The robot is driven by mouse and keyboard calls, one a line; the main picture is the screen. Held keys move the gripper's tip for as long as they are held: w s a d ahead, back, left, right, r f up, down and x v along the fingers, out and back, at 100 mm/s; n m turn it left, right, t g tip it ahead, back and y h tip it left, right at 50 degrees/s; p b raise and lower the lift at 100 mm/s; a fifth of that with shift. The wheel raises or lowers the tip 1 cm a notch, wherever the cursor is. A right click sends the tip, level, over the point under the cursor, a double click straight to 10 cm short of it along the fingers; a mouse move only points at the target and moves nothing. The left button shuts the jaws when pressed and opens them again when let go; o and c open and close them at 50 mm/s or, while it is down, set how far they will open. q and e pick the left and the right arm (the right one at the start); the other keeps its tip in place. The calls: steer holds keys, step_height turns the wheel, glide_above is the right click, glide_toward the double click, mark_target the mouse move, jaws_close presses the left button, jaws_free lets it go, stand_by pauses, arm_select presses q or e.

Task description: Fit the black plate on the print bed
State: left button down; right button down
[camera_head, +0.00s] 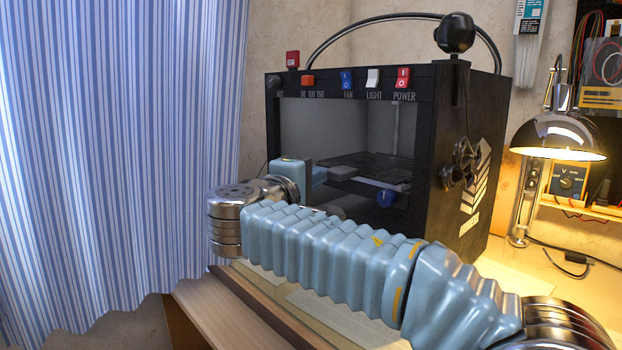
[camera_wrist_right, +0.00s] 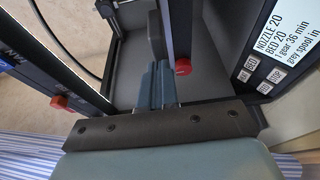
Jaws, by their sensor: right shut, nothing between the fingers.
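The black plate (camera_head: 362,160) appears as a dark flat sheet inside the printer in the head view, lying over the print bed (camera_head: 385,183). How exactly it sits on the bed is hard to tell. My right gripper (camera_head: 322,174) reaches into the printer's open front from the left, its fingers near the plate's front left edge. Contact cannot be told. In the right wrist view its blue-grey fingers (camera_wrist_right: 158,75) are together and empty, pointing into the chamber. My left gripper is out of view.
The black printer (camera_head: 453,130) has coloured switches along its top. A blue knob (camera_head: 387,198) is below the bed. The wrist view shows a red knob (camera_wrist_right: 183,67) and a screen (camera_wrist_right: 285,45) beside my fingers. A lit lamp (camera_head: 557,138) stands right; a striped curtain (camera_head: 115,150) hangs left.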

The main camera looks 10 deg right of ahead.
steer(key=s+a, duration=0.4)
steer(key=a, duration=0.2)
steer(key=shift+s+a, duration=0.2)
steer(key=shift+a, duration=0.1)
stand_by(0.3)
